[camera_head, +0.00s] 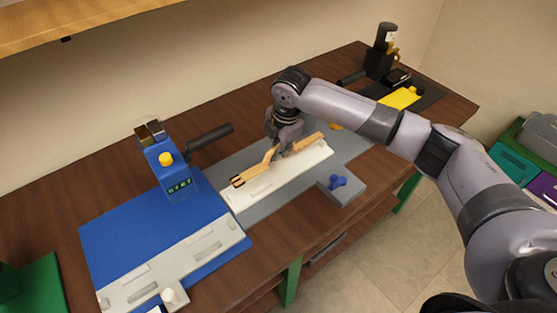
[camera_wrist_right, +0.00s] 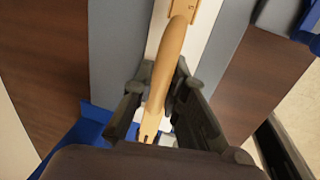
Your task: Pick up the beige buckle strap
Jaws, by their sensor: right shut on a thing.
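The beige buckle strap (camera_head: 250,172) is a narrow tan strip with a dark-edged buckle end at its lower left. It shows over the long white board (camera_head: 262,190) in the head view. My right gripper (camera_head: 277,152) points down and is shut on the strap. In the right wrist view the strap (camera_wrist_right: 168,62) runs between the two dark fingers (camera_wrist_right: 160,88). I cannot tell whether it still touches the board. My left gripper is out of view.
A blue press (camera_head: 170,172) with a black handle stands left on a blue base (camera_head: 112,232). A grey block (camera_head: 333,196) with blue knobs sits near the front edge.

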